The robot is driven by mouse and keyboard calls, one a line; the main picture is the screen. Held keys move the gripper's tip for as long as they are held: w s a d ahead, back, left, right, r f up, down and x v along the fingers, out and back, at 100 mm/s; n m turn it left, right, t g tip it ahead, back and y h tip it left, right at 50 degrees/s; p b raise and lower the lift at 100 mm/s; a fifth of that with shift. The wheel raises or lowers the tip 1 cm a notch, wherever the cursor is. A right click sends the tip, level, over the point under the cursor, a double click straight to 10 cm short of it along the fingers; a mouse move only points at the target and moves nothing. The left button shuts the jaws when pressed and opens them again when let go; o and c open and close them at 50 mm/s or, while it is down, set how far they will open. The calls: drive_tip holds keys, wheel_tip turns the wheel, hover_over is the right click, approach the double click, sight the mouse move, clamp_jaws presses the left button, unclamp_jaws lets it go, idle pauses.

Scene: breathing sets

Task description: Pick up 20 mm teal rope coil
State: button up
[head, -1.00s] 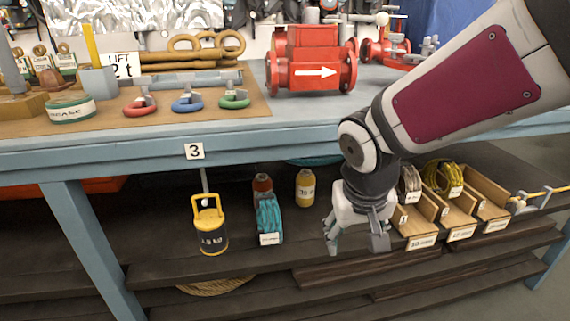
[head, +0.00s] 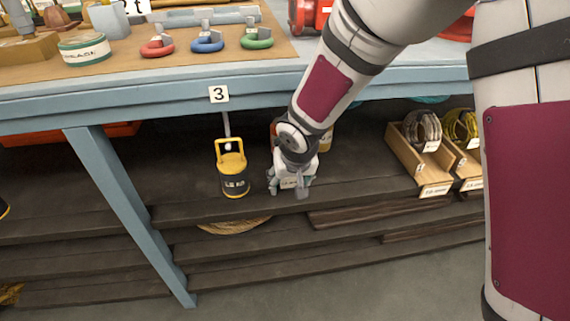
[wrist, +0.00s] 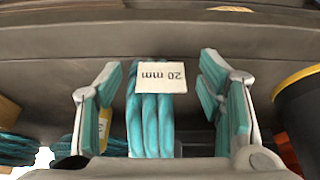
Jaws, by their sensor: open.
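The teal rope coil (wrist: 150,122) is in the middle of the wrist view, with a white label reading "20 mm" (wrist: 160,76), upside down there. My gripper (wrist: 160,95) is open, with one teal-padded finger on each side of the coil and gaps between the pads and the rope. In the head view my gripper (head: 290,190) is at the shelf under the bench and hides most of the coil.
A yellow and black weight (head: 232,172) stands just left of my gripper in the head view. Wooden bins (head: 432,187) with coils are to the right. The blue bench top edge (head: 130,102) is above the shelf.

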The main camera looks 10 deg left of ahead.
sight(289, 187)
drive_tip(key=shift+b+x, duration=1.25)
drive_tip(key=shift+x, duration=1.8)
drive_tip(key=shift+s, duration=0.1)
drive_tip(key=shift+r, duration=0.1)
clamp_jaws()
